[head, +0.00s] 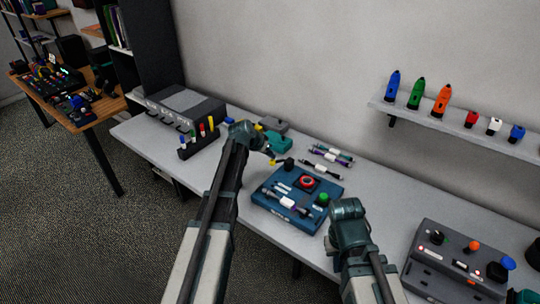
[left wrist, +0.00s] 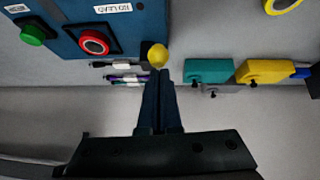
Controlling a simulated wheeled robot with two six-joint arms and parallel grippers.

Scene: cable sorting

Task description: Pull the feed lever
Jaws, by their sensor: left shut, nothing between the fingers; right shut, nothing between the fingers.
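A yellow ball knob (left wrist: 158,55), which looks like the end of the feed lever, shows in the left wrist view beside the corner of the blue control box (left wrist: 60,40). The lever's stem is hidden. In the head view, the blue box (head: 283,219) sits on the bench with a red button, a green button and a clamped cable. My left gripper (left wrist: 165,74) is shut and empty, its tips right by the yellow knob; I cannot tell if they touch it. My right gripper (head: 348,210) is shut and empty in front of the box, its fingertips mostly hidden.
Teal (left wrist: 209,70) and yellow (left wrist: 263,70) blocks stand close to the left fingers. Several cables (head: 328,155) lie behind the box. A grey console (head: 455,262) stands at the right, and a rack of coloured markers (head: 198,143) at the left.

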